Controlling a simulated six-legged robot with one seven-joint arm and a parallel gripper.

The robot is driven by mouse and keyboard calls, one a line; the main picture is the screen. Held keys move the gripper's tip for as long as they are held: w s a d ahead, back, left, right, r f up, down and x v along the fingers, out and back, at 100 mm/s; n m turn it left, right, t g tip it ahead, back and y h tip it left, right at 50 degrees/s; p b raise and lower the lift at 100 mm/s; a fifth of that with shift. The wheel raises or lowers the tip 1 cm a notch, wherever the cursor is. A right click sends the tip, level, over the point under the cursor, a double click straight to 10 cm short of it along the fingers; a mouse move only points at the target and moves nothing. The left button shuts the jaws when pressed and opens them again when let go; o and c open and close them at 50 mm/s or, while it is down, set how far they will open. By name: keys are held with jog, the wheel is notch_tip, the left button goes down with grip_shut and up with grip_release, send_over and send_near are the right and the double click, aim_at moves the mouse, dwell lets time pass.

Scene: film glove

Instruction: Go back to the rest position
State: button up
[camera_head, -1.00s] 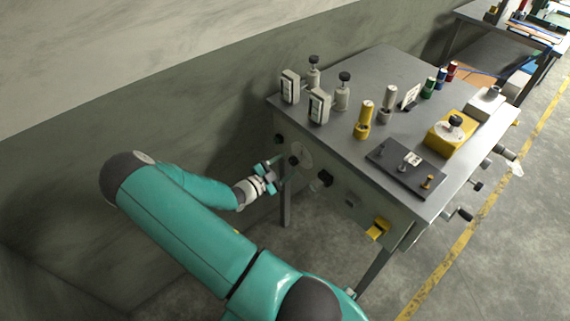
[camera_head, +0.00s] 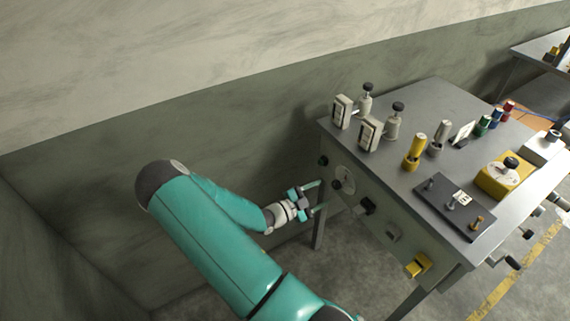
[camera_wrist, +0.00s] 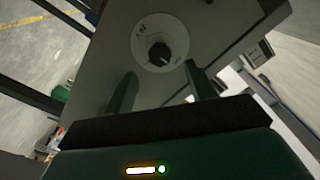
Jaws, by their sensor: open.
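My gripper (camera_head: 312,198) is open and empty in the head view, in front of the left part of the bench's front panel. A round white dial plate with a black knob (camera_head: 343,182) is on that panel, just beyond the fingertips. In the wrist view, my two fingers (camera_wrist: 160,95) stand apart, with the dial and its black knob (camera_wrist: 159,54) showing ahead between them. There appears to be a gap between the fingers and the knob. My teal arm reaches from the lower middle of the head view.
The bench (camera_head: 437,95) carries grey and yellow fixtures, including a yellow block (camera_head: 500,180) and a dark plate (camera_head: 440,200). More knobs and a yellow part (camera_head: 418,265) project from its front. A wall (camera_head: 100,160) stands behind my arm. A second table (camera_head: 530,48) is at upper right.

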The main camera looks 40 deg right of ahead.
jog(key=w+a+r+m+t+y, duration=0.1)
jog(key=a+r+m+y, duration=0.65)
jog(key=m, duration=0.65)
jog(key=w+a+r+m+y, duration=0.1)
jog(key=a+r+m+y, duration=0.3)
jog(key=a+r+m, duration=0.7)
jog(key=s+a+r+m+t+y, duration=0.3)
jog(key=a+r+m+t, duration=0.1)
jog(key=a+r+m, duration=0.4)
jog(key=s+a+r+m+t+y, duration=0.3)
jog(key=a+r+m+t, duration=0.2)
jog(key=a+r+m, duration=0.3)
jog(key=a+m, duration=0.2)
jog(key=a, duration=0.2)
jog(key=shift+s+m, duration=0.3)
jog(key=shift+m, duration=0.1)
